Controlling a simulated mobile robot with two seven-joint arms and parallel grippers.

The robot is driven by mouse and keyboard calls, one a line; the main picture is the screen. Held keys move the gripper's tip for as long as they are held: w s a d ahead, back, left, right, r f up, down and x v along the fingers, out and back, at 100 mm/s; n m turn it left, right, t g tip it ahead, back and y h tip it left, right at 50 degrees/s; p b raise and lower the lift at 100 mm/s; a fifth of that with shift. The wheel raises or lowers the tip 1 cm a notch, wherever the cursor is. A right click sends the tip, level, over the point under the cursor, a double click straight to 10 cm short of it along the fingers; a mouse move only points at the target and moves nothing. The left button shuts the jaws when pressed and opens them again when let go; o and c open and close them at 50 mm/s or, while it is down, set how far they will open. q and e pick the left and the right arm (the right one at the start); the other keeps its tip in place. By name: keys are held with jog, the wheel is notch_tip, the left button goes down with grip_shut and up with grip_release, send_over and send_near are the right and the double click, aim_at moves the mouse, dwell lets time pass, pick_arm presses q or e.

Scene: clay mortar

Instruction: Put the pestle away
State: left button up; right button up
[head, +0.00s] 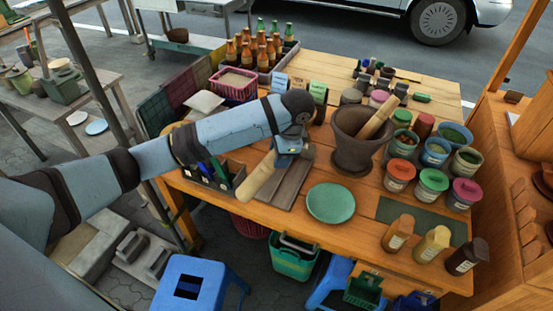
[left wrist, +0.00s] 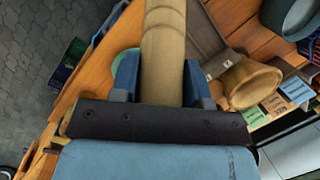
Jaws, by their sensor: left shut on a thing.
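My left gripper (head: 288,152) is shut on a pale wooden pestle-like rod (head: 258,178), held at a slant over the near edge of the table. In the left wrist view, the rod (left wrist: 164,50) runs up between the two fingers of the gripper (left wrist: 156,78). A brown clay mortar (head: 352,155) stands on the table to the right of the gripper. Another wooden pestle-like stick (head: 378,117) leans in it, its lower end hidden. My right gripper is not in view.
Several lidded jars (head: 400,174) crowd the mortar's right side. A divided box (head: 208,178) is at the left. Several bottles (head: 262,50) stand at the back.

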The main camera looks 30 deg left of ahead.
pick_arm(q)
notch_tip(320, 180, down, 2)
jog(key=w+m+y+b, duration=0.1)
jog(key=w+m+y, duration=0.1)
jog(key=m, duration=0.2)
jog(key=m+t+h+b, duration=0.5)
jog(key=m+t+b, duration=0.3)
jog(key=m+t, duration=0.9)
send_over(263, 193)
notch_tip(263, 193, down, 16)
jog(key=m+g, duration=0.2)
notch_tip(263, 193, down, 2)
jog(key=shift+f+b, duration=0.1)
jog(key=shift+b, duration=1.05)
jog(key=shift+f+b, duration=0.85)
jog(key=shift+f, duration=0.05)
jog(key=shift+f+b, duration=0.45)
jog(key=shift+f, duration=0.3)
jog(key=shift+f+b, duration=0.35)
jog(key=shift+f, duration=0.35)
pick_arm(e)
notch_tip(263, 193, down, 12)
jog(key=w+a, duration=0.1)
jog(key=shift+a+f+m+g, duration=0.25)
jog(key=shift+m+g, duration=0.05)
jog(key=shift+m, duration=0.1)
